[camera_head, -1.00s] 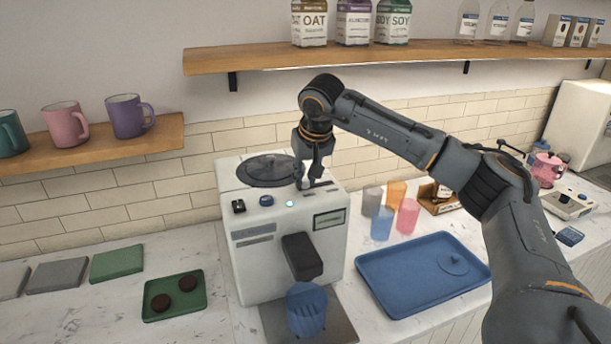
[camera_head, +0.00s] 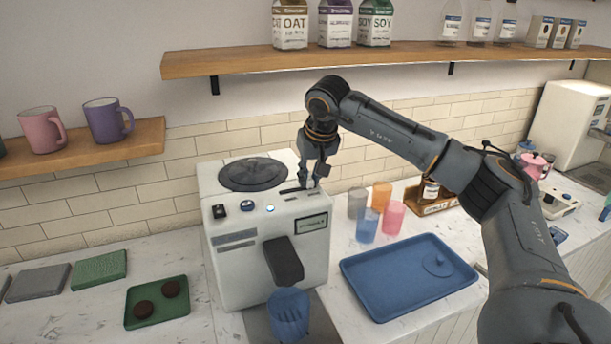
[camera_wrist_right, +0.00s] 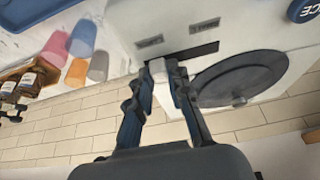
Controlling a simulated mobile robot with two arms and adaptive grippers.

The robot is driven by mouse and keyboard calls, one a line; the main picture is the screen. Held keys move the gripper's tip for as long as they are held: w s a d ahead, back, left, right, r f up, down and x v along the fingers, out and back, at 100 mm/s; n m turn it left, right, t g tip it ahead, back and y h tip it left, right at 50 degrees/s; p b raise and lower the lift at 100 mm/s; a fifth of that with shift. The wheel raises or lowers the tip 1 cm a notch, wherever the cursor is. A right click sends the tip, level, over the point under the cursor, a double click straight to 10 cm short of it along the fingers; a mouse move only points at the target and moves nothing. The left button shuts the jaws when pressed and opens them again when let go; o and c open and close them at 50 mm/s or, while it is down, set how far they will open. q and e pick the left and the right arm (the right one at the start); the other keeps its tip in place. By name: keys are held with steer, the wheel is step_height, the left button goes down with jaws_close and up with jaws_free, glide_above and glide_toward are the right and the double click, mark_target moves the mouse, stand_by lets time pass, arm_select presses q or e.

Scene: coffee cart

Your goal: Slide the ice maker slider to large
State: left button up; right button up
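The ice maker (camera_head: 225,270) is a white machine left of centre in the head view. Its slider slot (camera_head: 288,190) is a dark line on the top's right side. In the wrist view the slot (camera_wrist_right: 190,54) runs right from the pale slider knob (camera_wrist_right: 157,69), which sits at the slot's left end. Small labels (camera_wrist_right: 150,41) beside the slot are unreadable. My right gripper (camera_head: 311,187) is at the slot's right end in the head view. In the wrist view its fingertips (camera_wrist_right: 160,76) close in on both sides of the knob. My left gripper is out of view.
A blue cup (camera_head: 289,314) stands under the spout. A round dark lid (camera_head: 253,174) is on the machine's top. Several tumblers (camera_head: 367,224) and a blue tray (camera_head: 405,281) are to the right. A wooden shelf (camera_head: 400,60) with cartons hangs above the arm.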

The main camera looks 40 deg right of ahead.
steer(key=o, duration=0.4)
steer(key=shift+d+r, duration=0.1)
steer(key=shift+d, duration=0.05)
steer(key=shift+c, duration=0.2)
steer(key=shift+o, duration=0.6)
steer(key=shift+d, duration=0.35)
steer(key=shift+a, duration=0.1)
steer(key=shift+s+a+r, duration=0.1)
steer(key=shift+a+r, duration=0.05)
steer(key=shift+r, duration=0.05)
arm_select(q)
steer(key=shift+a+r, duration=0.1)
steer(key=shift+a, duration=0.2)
arm_select(e)
steer(key=d+v, duration=0.1)
steer(key=v, duration=1)
steer(key=shift+s+a, duration=0.2)
steer(key=shift+s, duration=0.05)
